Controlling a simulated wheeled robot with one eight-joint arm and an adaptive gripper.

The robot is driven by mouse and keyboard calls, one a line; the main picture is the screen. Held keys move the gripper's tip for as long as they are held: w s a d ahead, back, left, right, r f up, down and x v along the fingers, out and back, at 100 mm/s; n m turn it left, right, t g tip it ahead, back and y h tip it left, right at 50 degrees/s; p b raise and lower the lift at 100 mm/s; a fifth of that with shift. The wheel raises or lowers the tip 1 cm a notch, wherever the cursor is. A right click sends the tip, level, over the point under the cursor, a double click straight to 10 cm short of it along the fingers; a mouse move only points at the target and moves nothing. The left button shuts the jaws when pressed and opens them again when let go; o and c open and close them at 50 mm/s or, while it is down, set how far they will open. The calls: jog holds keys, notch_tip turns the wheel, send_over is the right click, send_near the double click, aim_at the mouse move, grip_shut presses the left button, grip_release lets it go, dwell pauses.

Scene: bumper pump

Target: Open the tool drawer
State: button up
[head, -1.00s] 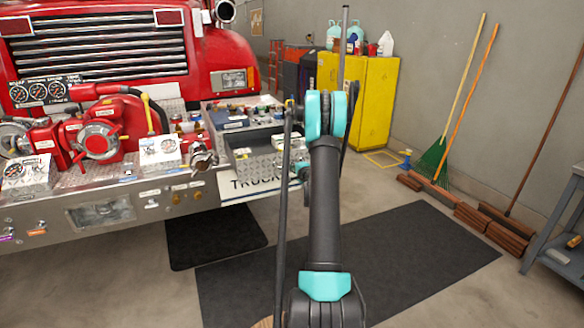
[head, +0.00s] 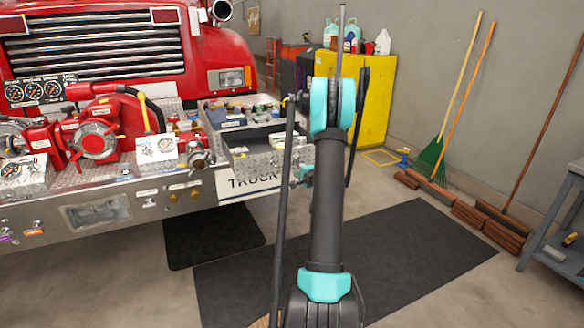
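The tool drawer (head: 262,163) is in the diamond-plate box at the right end of the red truck's front bumper. It stands partly pulled out, with a dark gap showing behind its front. Above it is an open top tray (head: 243,112) filled with small items. My arm reaches forward over the floor and covers the area just right of the drawer. A small teal and grey part of my gripper end (head: 302,177) shows beside the drawer's right end. The fingers are mostly hidden behind my arm, so whether they touch the drawer cannot be told.
A red pump (head: 100,135) and gauges sit on the bumper (head: 110,190) to the left. A yellow cabinet (head: 375,100) stands behind on the right. Brooms lean on the right wall, and a grey cart (head: 555,240) stands at the right edge. Dark mats (head: 400,245) cover clear floor.

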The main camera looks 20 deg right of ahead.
jog(key=shift+v, duration=2)
jog(key=s+a+r+n+g+y, duration=0.1)
jog(key=s+a+n+g, duration=0.2)
jog(key=s+a+n, duration=0.55)
jog(key=s+a+r+n+g+y, duration=0.25)
jog(key=s+a, duration=0.35)
jog(key=a, duration=0.7)
jog(key=s+a+f+n+g+h, duration=0.1)
jog(key=s+f+n+g+h, duration=0.1)
jog(key=s, duration=1)
jog(key=s+a+f+n+g+h, duration=0.2)
jog(key=s+f+n+g, duration=0.2)
jog(key=s, duration=0.9)
jog(key=shift+s+a+f+n, duration=0.2)
jog(key=shift+s+a+n, duration=0.1)
jog(key=shift+a, duration=0.05)
